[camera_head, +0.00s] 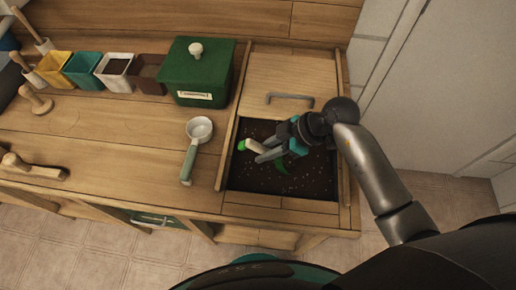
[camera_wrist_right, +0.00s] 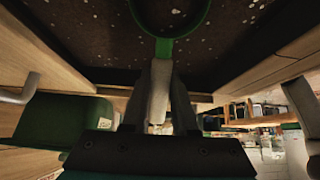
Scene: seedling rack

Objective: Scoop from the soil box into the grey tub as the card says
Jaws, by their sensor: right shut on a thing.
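The soil box (camera_head: 256,183) is a sunken bin of dark, speckled soil at the bench's right. My right gripper (camera_head: 263,152) is over the soil, shut on the pale handle of a green scoop (camera_head: 281,165). In the right wrist view the handle (camera_wrist_right: 158,95) lies between the fingers, and the scoop's green rim (camera_wrist_right: 165,46) shows against the soil. I cannot tell how deep the scoop is or whether it holds soil. My left gripper is not in view. I cannot make out the grey tub or a readable card.
A white cup-shaped scoop with a green handle (camera_head: 189,163) lies left of the soil box. A lidded green box (camera_head: 197,72) stands behind it, with small coloured pots (camera_head: 83,71) to its left. A wooden lid with a grey handle (camera_head: 290,99) borders the soil's far side.

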